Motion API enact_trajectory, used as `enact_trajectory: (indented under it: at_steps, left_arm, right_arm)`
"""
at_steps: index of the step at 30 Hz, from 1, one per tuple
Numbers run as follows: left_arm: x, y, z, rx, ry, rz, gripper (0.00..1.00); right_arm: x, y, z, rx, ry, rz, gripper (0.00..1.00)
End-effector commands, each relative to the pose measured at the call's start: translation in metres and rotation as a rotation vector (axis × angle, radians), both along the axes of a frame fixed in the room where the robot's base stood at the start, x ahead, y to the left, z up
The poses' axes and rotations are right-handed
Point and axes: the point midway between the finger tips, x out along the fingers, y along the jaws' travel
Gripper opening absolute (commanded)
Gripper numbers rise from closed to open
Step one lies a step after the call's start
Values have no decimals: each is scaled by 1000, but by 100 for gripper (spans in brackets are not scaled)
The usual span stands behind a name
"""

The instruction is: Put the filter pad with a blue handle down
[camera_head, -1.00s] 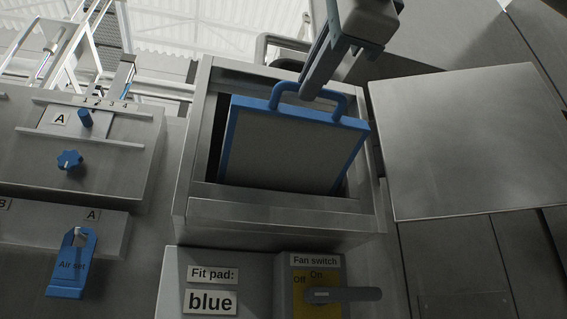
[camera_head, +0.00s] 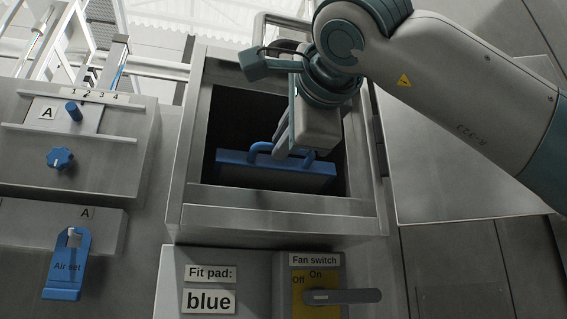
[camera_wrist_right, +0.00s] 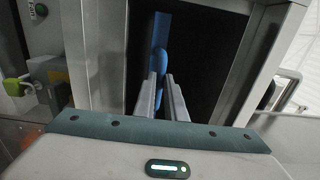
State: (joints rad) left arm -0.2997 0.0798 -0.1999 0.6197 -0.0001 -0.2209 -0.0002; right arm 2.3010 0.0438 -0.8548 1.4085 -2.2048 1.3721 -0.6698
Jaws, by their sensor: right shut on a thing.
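The filter pad (camera_head: 270,174) is low inside the square metal housing (camera_head: 270,222); mainly its blue top edge shows, and the rest is hidden below the front rim. Its blue handle (camera_head: 257,148) faces up. My right gripper (camera_head: 286,143) reaches into the opening from above and is shut on the handle. In the right wrist view, the two fingers (camera_wrist_right: 163,82) are at the blue handle (camera_wrist_right: 159,61), with the blue pad edge (camera_wrist_right: 164,28) beyond, inside the dark opening. Whether the pad touches the housing's bottom is hidden. My left gripper is not in view.
Metal walls surround the opening closely. A fan switch (camera_head: 320,297) and a "Fit pad: blue" sign (camera_head: 209,300) are below it. A flat metal panel (camera_head: 440,190) is at right.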

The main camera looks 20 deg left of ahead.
Motion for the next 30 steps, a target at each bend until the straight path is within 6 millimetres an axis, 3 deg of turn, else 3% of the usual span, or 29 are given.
enact_trajectory:
  at_steps: [4, 17, 30]
  left_arm:
    - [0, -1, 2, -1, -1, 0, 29]
    - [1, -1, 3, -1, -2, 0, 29]
    - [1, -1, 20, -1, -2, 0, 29]
  right_arm:
    - [1, 0, -10, -1, 4, -1, 0]
    - [1, -1, -14, -2, 2, -2, 0]
    - [4, 2, -46, -1, 4, -1, 0]
